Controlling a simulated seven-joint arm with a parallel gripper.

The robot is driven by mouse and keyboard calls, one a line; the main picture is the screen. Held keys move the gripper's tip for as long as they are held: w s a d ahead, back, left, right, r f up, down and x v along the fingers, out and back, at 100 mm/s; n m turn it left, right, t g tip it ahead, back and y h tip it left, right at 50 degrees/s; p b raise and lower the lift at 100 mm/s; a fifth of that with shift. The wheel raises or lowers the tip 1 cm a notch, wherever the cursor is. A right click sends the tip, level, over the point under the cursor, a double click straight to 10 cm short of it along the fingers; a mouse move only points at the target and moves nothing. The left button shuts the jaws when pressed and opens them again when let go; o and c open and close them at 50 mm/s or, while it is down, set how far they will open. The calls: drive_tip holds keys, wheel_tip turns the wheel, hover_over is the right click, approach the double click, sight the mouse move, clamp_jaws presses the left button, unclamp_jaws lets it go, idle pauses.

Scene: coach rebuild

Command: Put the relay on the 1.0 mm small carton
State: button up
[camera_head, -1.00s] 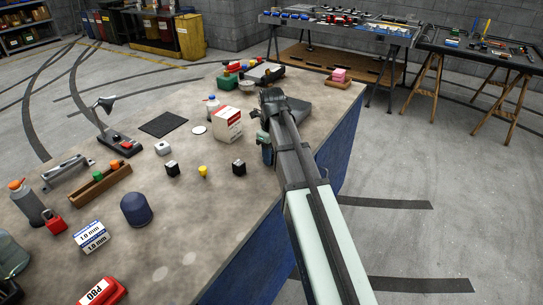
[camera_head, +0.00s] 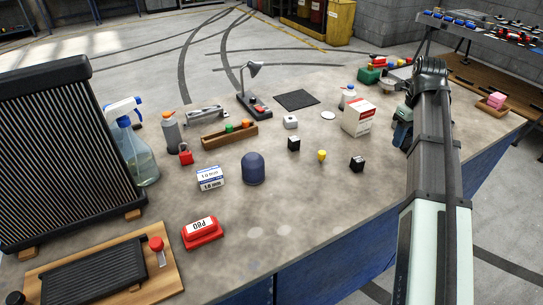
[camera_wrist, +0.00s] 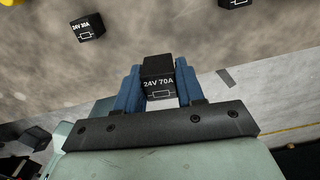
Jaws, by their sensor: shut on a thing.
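My gripper (camera_wrist: 158,72) is shut on a black relay (camera_wrist: 158,86) marked 24V 70A, held between its blue fingers in the wrist view. In the head view my gripper (camera_head: 402,136) is at the table's right side, beside the red-and-white box; the held relay is hard to make out there. The small carton (camera_head: 210,177), white and blue and marked 1.0 mm, lies on the table left of centre, far to the left of my gripper. Its top looks bare.
Two other dark relays (camera_head: 294,143) (camera_head: 357,163) stand on the table with a yellow piece (camera_head: 322,155) between them. A dark blue domed piece (camera_head: 253,168) stands just right of the carton. A red P80 block (camera_head: 203,232) lies in front. A red padlock (camera_head: 186,154) is behind.

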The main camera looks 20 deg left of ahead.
drive_tip(key=s+a+n, duration=0.1)
drive_tip(key=a+n, duration=0.2)
drive_tip(key=a, duration=1.2)
drive_tip(key=n, duration=0.5)
approach(209, 173)
drive_tip(key=w+d, duration=0.2)
drive_tip(key=d, duration=0.1)
drive_tip(key=w+d+r, duration=0.1)
drive_tip(key=w+d, duration=0.4)
drive_tip(key=d, duration=0.1)
drive_tip(key=shift+w+r, duration=0.15)
drive_tip(key=shift+r, duration=0.15)
drive_tip(key=s+a+r+n, duration=0.2)
drive_tip(key=s+a+n, duration=0.2)
drive_tip(key=s+a, duration=0.4)
drive_tip(key=shift+w+a+f+n, duration=0.15)
drive_tip(key=shift+f+n, duration=1.1)
drive_tip(key=shift+f, duration=0.4)
drive_tip(key=shift+w+a+f+n, duration=0.1)
drive_tip(key=shift+a+f+n, duration=0.1)
drive_tip(key=shift+f+n, duration=1.25)
drive_tip(key=shift+w+a+f+n, duration=0.15)
drive_tip(key=shift+f+n, duration=0.85)
drive_tip(key=shift+f, duration=0.9)
drive_tip(key=o, duration=1)
drive_tip(key=shift+f, duration=0.1)
